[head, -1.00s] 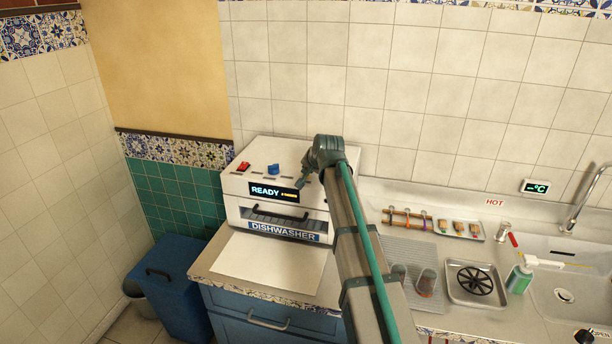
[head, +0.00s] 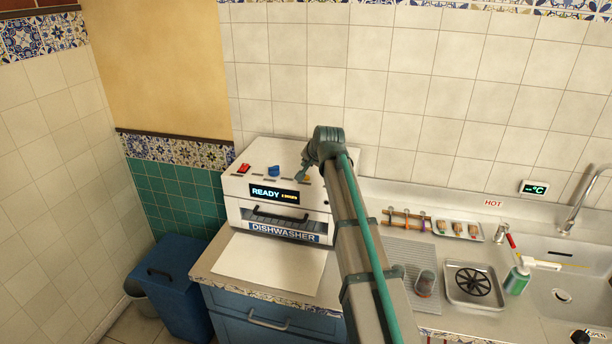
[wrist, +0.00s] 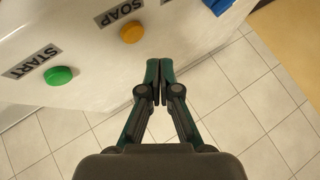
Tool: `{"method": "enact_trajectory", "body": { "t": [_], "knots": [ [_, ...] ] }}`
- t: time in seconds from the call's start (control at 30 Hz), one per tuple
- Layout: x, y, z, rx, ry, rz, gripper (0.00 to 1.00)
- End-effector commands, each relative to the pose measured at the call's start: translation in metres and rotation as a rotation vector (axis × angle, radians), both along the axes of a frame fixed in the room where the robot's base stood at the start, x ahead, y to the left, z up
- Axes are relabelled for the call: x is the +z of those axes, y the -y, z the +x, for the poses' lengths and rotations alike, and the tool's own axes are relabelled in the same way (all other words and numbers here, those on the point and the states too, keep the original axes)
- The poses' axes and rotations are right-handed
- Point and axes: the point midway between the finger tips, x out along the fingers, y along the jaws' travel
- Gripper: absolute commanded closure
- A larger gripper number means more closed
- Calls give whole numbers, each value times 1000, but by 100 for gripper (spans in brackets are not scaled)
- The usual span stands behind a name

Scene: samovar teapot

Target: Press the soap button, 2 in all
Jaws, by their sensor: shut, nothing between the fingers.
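The dishwasher (head: 232,210) is a white box with a lit display (head: 274,194) reading READY, with small amber text beside it that is too small to read surely. In the wrist view the yellow soap button (wrist: 132,34) sits beside its SOAP label (wrist: 122,12). My gripper (wrist: 153,64) is shut and empty, its tips right of and below the soap button in that view, with a visible gap. In the head view my gripper (head: 299,179) is over the right part of the dishwasher's top, close to the yellow button (head: 307,177).
A green START button (wrist: 58,76) and a blue knob (wrist: 218,5) flank the soap button. A red switch (head: 243,168) is at the top's left. A glass (head: 426,284) stands right of my arm.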

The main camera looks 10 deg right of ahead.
Motion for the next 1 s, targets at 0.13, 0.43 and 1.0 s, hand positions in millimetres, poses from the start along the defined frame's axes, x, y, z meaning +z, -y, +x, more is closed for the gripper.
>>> {"method": "enact_trajectory", "body": {
  "t": [0.13,0.43,1.0],
  "knots": [
    [17,0,0,0,0,0,100],
    [32,0,0,0,0,0,100],
    [31,-1,0,1,0,1,100]
  ]
}}
